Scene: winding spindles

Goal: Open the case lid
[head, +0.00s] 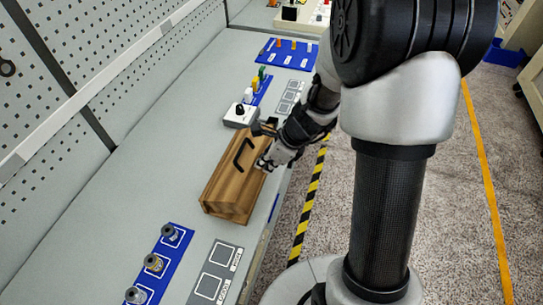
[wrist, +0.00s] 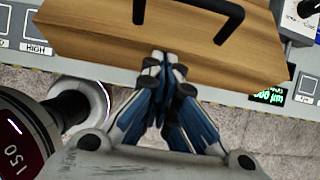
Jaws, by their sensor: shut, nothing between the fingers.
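The wooden case (head: 230,183) stands on the grey bench, with its lid down and a black handle (head: 243,154) on top. In the wrist view the case (wrist: 90,38) fills the upper part, and its black handle (wrist: 228,24) shows at the top edge. My gripper (head: 265,164) is at the case's right side, by the bench edge. In the wrist view my gripper (wrist: 160,58) has its fingertips together at the case's near edge, below the handle. It holds nothing. I cannot tell whether the tips touch the wood.
A white box with a black knob (head: 240,115) stands just behind the case. Blue strips with spindles lie at the front (head: 153,263) and back (head: 290,53) of the bench. A perforated panel (head: 100,60) borders the left. Bench surface left of the case is clear.

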